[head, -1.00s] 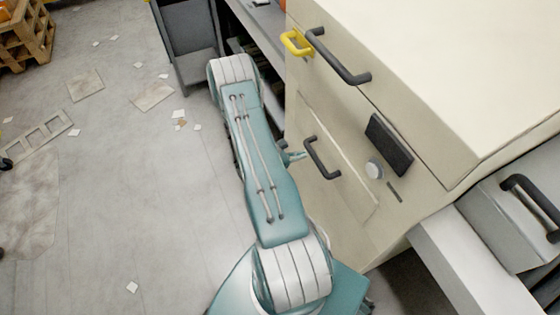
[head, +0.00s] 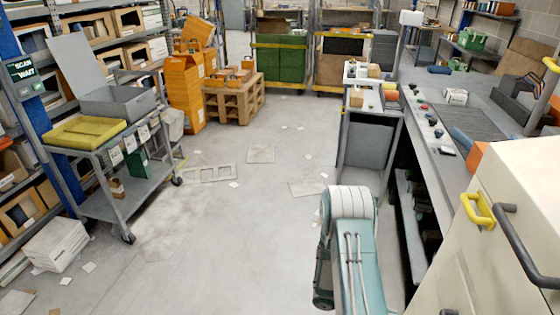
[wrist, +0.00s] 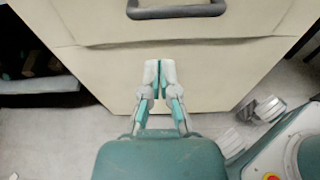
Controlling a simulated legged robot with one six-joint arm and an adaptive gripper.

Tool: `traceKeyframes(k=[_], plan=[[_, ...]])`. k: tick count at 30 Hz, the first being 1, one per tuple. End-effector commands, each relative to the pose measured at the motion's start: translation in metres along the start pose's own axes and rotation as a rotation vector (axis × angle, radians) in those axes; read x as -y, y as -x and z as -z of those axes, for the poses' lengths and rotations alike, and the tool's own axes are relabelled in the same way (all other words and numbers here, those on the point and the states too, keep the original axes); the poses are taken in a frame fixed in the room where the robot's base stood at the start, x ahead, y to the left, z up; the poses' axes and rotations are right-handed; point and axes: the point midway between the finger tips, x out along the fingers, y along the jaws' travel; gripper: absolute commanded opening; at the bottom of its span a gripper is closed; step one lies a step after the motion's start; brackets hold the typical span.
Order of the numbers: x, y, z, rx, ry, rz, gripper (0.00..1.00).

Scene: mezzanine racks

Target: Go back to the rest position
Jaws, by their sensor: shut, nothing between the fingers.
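My gripper (wrist: 158,82) shows in the wrist view with its two fingers together and nothing between them. It is in front of a cream cabinet (wrist: 200,60), below a dark bar handle (wrist: 177,10); I cannot tell the exact gap to the cabinet front. In the head view the cream cabinet (head: 490,250) stands at the lower right, with a yellow handle (head: 477,209) and a dark handle (head: 522,245). My arm shows at the bottom right, beside the cabinet, and my gripper is out of that view.
A long workbench (head: 425,125) runs along the right. A grey cart with a yellow tray (head: 85,131) stands at the left by shelves. A wooden pallet (head: 235,105) and green bin (head: 280,62) are at the back. The middle floor is open, with scattered papers and flat pieces.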

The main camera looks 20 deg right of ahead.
Motion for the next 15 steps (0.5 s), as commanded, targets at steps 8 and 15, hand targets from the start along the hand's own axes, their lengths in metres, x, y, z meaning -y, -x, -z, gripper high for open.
traceKeyframes(k=[8,15], plan=[[-0.008,0.044,-0.064,-0.12,-0.205,0.083,0.0],[0.002,0.089,-0.119,-0.279,-0.399,0.166,0.0]])
